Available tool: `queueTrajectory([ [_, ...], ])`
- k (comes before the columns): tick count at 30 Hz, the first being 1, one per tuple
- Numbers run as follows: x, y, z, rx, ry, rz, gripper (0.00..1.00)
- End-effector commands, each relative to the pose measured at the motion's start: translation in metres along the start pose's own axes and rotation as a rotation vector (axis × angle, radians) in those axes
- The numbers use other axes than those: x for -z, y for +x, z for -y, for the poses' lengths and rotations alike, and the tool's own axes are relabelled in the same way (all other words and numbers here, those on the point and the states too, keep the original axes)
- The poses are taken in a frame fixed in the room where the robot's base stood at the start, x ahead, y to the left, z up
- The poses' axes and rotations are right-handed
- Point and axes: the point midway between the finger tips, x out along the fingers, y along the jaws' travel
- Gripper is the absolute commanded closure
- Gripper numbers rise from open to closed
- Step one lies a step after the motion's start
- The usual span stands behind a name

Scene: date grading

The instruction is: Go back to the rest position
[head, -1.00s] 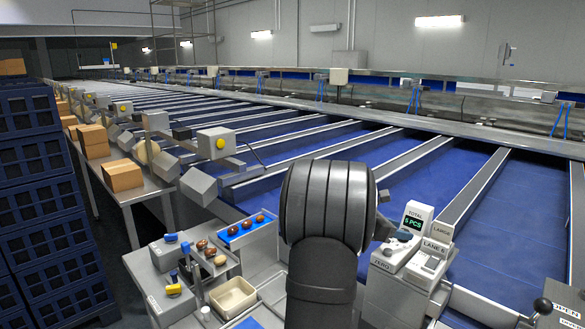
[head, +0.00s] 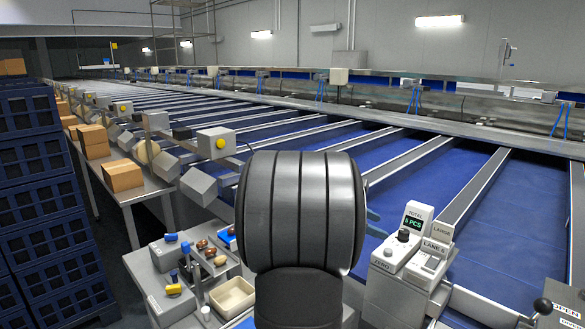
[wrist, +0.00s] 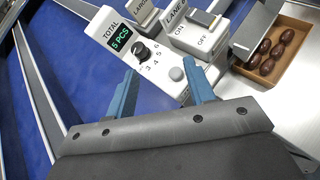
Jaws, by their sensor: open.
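My gripper (wrist: 159,66) shows in the wrist view as two blue fingers spread apart with nothing between them. Beyond the fingertips is the white counter box with its green TOTAL display (wrist: 120,43) and a black dial (wrist: 141,52) with numbers around it. In the head view my arm's dark grey link hides most of the gripper. Only the blue fingers (head: 374,222) show at its right, left of the counter box (head: 415,222) and apart from its black dial (head: 403,236).
The LANE 6 switch box (head: 433,257) stands right of the dial. A lever (head: 543,305) is at lower right. A cream tray (head: 233,299) and a sample stand with dates are at lower left. In the wrist view, dates lie in a brown box (wrist: 262,80). Blue lanes stretch behind.

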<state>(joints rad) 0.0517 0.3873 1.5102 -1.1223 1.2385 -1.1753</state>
Motion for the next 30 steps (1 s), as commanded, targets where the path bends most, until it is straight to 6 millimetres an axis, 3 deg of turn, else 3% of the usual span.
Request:
queueTrajectory([
  [15, -0.047, 0.051, 0.058, 0.209, 0.521, -0.182, 0.51],
  [22, -0.059, 0.061, 0.075, 0.273, 0.693, -0.230, 0.51],
  [30, -0.063, 0.064, 0.080, 0.297, 0.757, -0.248, 0.51],
])
